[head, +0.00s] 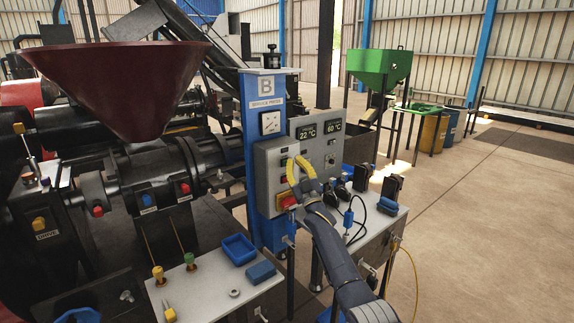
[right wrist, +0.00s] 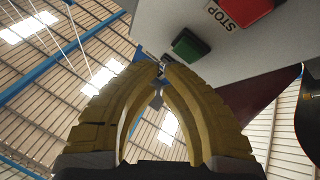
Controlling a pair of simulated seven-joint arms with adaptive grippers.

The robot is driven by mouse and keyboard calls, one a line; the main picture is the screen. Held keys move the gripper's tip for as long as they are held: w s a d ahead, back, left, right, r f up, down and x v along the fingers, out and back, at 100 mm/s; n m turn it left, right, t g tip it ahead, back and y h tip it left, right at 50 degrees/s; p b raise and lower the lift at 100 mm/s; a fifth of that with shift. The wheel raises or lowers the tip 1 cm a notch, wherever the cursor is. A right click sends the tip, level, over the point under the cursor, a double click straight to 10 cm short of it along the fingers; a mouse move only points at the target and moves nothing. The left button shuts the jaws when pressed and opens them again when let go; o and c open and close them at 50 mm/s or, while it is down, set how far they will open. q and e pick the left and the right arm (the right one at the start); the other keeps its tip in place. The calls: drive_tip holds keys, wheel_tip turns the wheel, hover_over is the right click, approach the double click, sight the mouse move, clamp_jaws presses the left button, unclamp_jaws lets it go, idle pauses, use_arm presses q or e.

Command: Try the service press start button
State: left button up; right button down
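The service press control box (head: 266,180) is grey and fixed to the blue post marked B. Its green start button (head: 283,162) shows small beside my right gripper in the head view, and larger in the right wrist view (right wrist: 190,45). My right gripper (head: 295,159) is in front of the box, its yellow fingers curved together. In the right wrist view the fingertips (right wrist: 161,70) almost meet, with nothing clearly held, and are apart from the green button in the picture. Whether they touch the panel cannot be told. My left gripper is not in view.
The red STOP button (right wrist: 245,8) sits close to the green one. A display panel (head: 320,143) reading 22 °C and 60 °C adjoins the box. A bench (head: 365,228) with black devices and cables stands to the right. A blue tray (head: 238,249) lies on the front table.

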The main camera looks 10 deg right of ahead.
drive_tip(key=shift+w+a, duration=0.35)
drive_tip(key=shift+w, duration=0.45)
idle(2.1)
drive_tip(key=shift+s, duration=0.1)
drive_tip(key=shift+s+d, duration=0.35)
drive_tip(key=shift+s, duration=0.35)
idle(0.4)
drive_tip(key=shift+s+d, duration=0.35)
drive_tip(key=shift+s, duration=0.4)
drive_tip(key=shift+s+d, duration=0.35)
drive_tip(key=shift+s, duration=0.45)
drive_tip(key=shift+s+d, duration=0.35)
drive_tip(key=shift+s, duration=0.4)
idle(0.8)
